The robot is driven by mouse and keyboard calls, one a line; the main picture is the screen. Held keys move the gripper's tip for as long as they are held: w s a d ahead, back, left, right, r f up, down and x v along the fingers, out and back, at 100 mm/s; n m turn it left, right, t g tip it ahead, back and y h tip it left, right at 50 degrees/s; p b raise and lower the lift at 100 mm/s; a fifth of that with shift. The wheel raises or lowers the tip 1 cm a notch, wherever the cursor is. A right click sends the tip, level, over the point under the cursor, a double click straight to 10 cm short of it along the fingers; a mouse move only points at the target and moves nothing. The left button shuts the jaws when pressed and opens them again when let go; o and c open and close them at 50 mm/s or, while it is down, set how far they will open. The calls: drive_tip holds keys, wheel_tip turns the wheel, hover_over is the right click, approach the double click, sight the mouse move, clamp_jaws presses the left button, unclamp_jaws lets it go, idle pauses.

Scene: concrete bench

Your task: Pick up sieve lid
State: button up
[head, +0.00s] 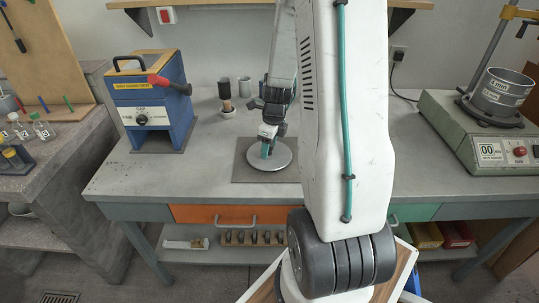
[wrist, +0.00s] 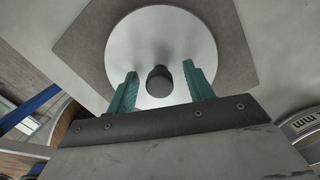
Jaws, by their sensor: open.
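The sieve lid (head: 283,156) is a round, pale metal disc lying on a dark square mat (head: 241,172) on the bench. In the wrist view the lid (wrist: 138,35) shows from above, with a dark round knob (wrist: 159,80) near its middle. My gripper (head: 268,151) is over the lid in the head view. In the wrist view my gripper (wrist: 159,90) is open, its two green fingers on either side of the knob with gaps to both. I cannot tell how far the fingertips are above the lid. My arm hides part of the bench in the head view.
A blue and yellow box machine (head: 152,100) stands left of the lid. A sieve shaker (head: 490,125) with a metal sieve (head: 500,92) is at the right. The bench front left of the mat is clear.

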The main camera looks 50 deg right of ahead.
clamp_jaws()
drive_tip(key=shift+r, duration=0.1)
